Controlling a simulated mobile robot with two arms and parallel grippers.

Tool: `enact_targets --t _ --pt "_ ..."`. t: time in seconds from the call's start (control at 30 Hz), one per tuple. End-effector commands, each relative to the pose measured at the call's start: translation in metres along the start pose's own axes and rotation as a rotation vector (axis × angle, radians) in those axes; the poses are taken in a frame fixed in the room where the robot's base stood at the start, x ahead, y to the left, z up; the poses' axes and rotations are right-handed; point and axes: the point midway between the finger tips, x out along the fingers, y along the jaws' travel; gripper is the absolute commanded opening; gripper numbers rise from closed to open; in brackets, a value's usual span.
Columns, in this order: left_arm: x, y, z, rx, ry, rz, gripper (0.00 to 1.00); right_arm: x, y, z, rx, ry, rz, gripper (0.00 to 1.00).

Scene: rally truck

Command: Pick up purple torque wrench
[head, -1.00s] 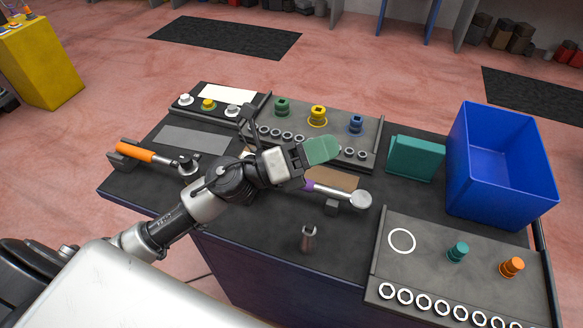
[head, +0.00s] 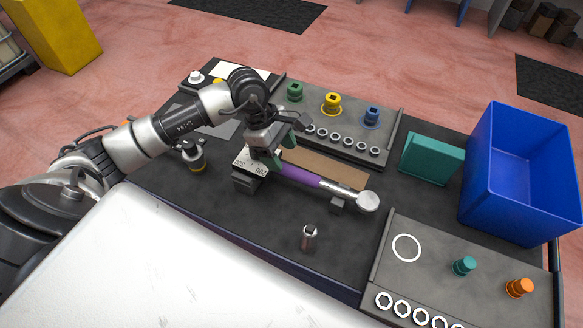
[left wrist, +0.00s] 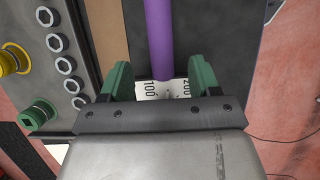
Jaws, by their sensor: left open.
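The purple torque wrench (head: 305,177) lies across the dark workbench in the head view, with its round silver head (head: 368,202) at the right, resting on small dark supports. My left gripper (head: 272,150) is over the wrench's left end, pointing down. In the left wrist view the purple handle (left wrist: 159,40) runs between and beyond the two green fingertips (left wrist: 160,82), with a gap on each side. A white scale plate marked 100 and 200 (left wrist: 160,89) shows between the fingers. The left gripper is open and holds nothing. My right gripper is not in view.
A socket tray (head: 345,150) with green, yellow and blue sockets lies behind the wrench. A teal box (head: 432,160) and a blue bin (head: 515,190) stand to the right. A front-right tray (head: 440,265) holds teal and orange sockets. A small metal piece (head: 309,237) stands on the bench in front.

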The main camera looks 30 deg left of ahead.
Motion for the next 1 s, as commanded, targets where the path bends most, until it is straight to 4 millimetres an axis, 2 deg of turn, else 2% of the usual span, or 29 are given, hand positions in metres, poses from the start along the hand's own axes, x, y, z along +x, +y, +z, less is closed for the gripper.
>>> enact_targets --t 0.27,0.37,0.5,0.8,1.0 --pt "0.023 -0.002 0.003 -0.002 -0.004 -0.004 0.62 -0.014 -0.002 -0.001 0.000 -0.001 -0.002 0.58" --pt "0.038 -0.003 0.005 -0.004 -0.005 -0.005 0.62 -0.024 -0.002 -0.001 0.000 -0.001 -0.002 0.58" --pt "0.058 -0.003 0.004 -0.003 -0.004 -0.002 0.62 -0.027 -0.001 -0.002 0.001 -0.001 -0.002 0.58" --pt "0.065 -0.002 0.002 0.000 -0.002 0.000 0.62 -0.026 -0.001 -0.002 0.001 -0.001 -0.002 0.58" --pt "0.064 -0.002 0.002 -0.001 -0.002 0.000 0.32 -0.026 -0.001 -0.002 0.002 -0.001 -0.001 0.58"
